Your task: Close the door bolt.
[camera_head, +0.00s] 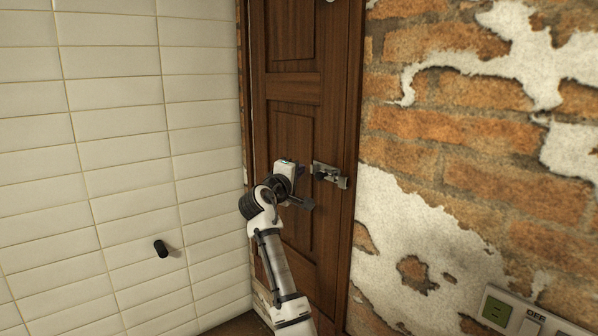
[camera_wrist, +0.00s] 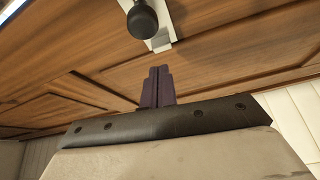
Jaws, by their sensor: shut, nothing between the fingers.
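The door bolt (camera_head: 328,174) is a small grey metal fitting on the brown wooden door (camera_head: 293,120), near its right edge. In the wrist view its light plate (camera_wrist: 163,44) and dark round knob (camera_wrist: 143,20) show at the top, cut off by the frame edge. My gripper (camera_head: 302,170) is just left of the bolt in the head view. In the wrist view its two dark fingers (camera_wrist: 157,86) are together and empty, pointing toward the bolt with a gap to the knob. How far the bolt's bar extends is too small to tell.
A white tiled wall (camera_head: 90,130) with a dark peg (camera_head: 161,249) stands left of the door. A brick wall with peeling plaster (camera_head: 450,130) is on the right. A switch panel (camera_head: 515,313) sits low at the right.

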